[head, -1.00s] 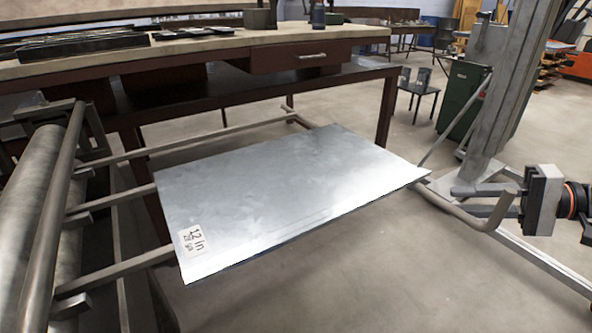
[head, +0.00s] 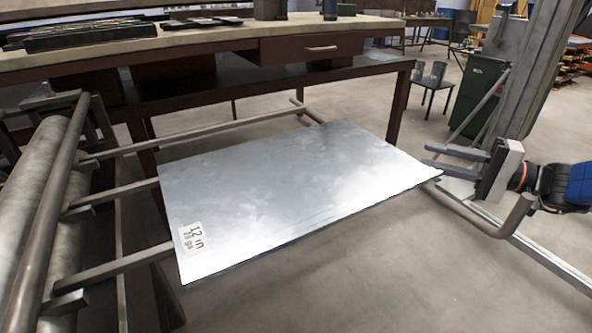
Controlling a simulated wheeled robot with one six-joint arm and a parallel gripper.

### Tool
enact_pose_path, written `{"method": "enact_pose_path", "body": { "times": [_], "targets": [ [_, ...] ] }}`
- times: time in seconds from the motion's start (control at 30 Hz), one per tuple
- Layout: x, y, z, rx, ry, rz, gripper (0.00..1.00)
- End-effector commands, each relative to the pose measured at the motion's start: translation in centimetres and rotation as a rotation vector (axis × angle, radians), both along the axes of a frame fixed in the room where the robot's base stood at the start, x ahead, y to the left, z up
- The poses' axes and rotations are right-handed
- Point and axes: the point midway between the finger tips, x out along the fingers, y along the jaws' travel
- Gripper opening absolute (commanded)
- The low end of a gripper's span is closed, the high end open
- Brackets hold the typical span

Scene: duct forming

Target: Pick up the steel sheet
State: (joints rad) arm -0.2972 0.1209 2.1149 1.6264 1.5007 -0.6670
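The steel sheet (head: 300,195) is a flat, shiny grey rectangle lying level on metal support bars, with a white "12 in" label (head: 193,236) at its near left corner. My gripper (head: 426,155) comes in from the right at the sheet's right corner. Its two fingers point left and are apart, so it looks open. The fingertips overlap the corner in the picture; I cannot tell whether the sheet's edge lies between them or whether they touch it.
Large rollers (head: 40,210) stand at the left, with support bars (head: 120,260) running under the sheet. A workbench (head: 210,42) with a drawer stands behind. The floor in front is clear.

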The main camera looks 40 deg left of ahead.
Motion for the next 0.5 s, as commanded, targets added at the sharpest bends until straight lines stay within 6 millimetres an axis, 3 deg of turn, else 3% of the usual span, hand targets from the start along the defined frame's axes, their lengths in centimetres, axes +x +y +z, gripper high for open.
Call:
{"method": "enact_pose_path", "body": {
  "times": [0.23,0.5],
  "targets": [
    [-0.8,3.5,0.0,0.000,0.000,0.004,0.24],
    [-1.1,4.8,0.0,0.000,0.000,0.001,0.24]
  ]
}}
